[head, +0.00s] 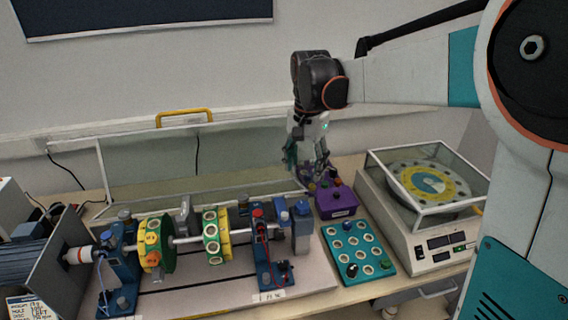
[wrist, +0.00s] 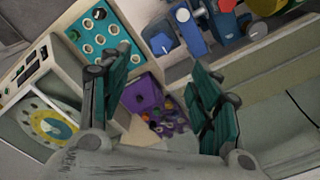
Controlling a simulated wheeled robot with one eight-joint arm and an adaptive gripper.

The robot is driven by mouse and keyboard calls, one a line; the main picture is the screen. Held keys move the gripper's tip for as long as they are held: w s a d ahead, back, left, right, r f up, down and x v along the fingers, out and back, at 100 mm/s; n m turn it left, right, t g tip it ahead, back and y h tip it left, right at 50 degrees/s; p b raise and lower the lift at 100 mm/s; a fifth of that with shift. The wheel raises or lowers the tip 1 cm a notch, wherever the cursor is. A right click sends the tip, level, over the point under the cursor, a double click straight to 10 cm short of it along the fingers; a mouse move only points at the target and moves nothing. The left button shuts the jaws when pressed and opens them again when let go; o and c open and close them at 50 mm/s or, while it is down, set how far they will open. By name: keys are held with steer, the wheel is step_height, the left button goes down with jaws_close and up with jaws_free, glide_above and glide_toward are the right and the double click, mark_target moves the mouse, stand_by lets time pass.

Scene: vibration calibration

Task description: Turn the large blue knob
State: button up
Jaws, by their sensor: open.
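The large blue knob seems to be the star-shaped blue knob (head: 301,208) on top of the blue and grey post at the right end of the shaft rig. It also shows in the wrist view as a blue knob (wrist: 161,42), beyond the fingertips. A smaller blue knob (head: 280,204) sits just left of it in the head view. My gripper (head: 308,170) is above and behind the purple box, apart from the knob. In the wrist view its two teal fingers (wrist: 158,66) are spread wide with nothing between them.
The purple box (head: 336,203) has small knobs on top. A teal tray (head: 356,246) with round holes lies in front of it. A covered turntable unit (head: 428,262) stands at the right. The shaft rig with yellow-green discs (head: 154,246) fills the left. A clear panel (head: 150,160) stands behind.

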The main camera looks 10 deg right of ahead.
mark_target(302, 204)
steer(key=f+b, duration=0.1)
steer(key=f, duration=0.3)
steer(key=f+b, duration=0.1)
steer(key=f, duration=0.4)
steer(key=f+b, duration=0.1)
steer(key=f, duration=0.3)
steer(key=shift+w+f+b, duration=0.3)
steer(key=shift+w+f, duration=0.1)
steer(key=c, duration=1)
